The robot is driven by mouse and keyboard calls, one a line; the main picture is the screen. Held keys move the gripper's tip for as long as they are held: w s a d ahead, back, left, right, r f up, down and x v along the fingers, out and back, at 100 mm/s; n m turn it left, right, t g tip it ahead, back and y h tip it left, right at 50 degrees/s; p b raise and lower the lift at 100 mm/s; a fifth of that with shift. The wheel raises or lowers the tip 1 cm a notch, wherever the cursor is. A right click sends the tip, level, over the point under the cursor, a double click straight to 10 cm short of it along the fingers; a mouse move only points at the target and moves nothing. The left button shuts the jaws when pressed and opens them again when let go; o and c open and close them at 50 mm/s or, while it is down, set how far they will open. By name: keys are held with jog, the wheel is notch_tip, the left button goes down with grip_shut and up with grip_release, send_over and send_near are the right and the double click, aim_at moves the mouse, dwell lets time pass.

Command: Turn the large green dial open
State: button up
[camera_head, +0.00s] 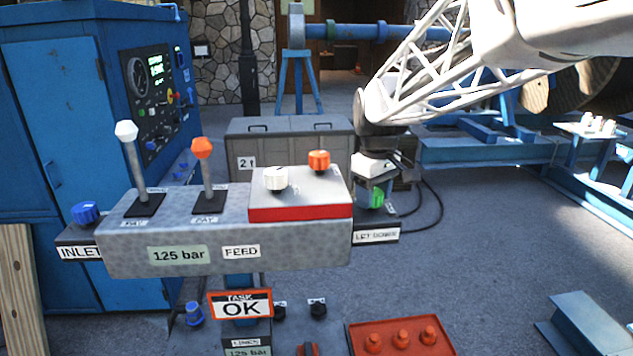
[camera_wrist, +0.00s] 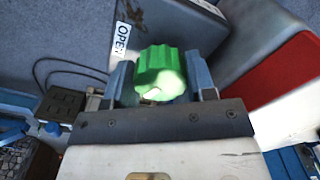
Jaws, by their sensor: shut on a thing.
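The green dial (camera_head: 377,198) sits on the small block labelled LET DOWN at the right end of the grey panel. In the wrist view the ribbed green dial (camera_wrist: 160,70) lies between the two blue fingers, with a pale mark on its near edge. My gripper (camera_head: 373,192) comes down over the dial from above and is shut on it, with a finger on each side (camera_wrist: 160,82). An OPEN label (camera_wrist: 121,37) lies beside the dial, up and left in the wrist view. The dial's base is partly hidden.
A white knob (camera_head: 275,179) and an orange knob (camera_head: 319,160) stand on the red-and-white box left of my gripper. Two levers, white-tipped (camera_head: 126,131) and orange-tipped (camera_head: 202,148), rise further left.

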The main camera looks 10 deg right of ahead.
jog(key=m, duration=0.7)
jog(key=shift+a, duration=0.1)
jog(key=m, duration=0.6)
jog(key=shift+a+m, duration=0.1)
jog(key=shift+m, duration=0.3)
jog(key=o, duration=0.9)
jog(key=shift+r, duration=0.1)
jog(key=shift+r, duration=3.85)
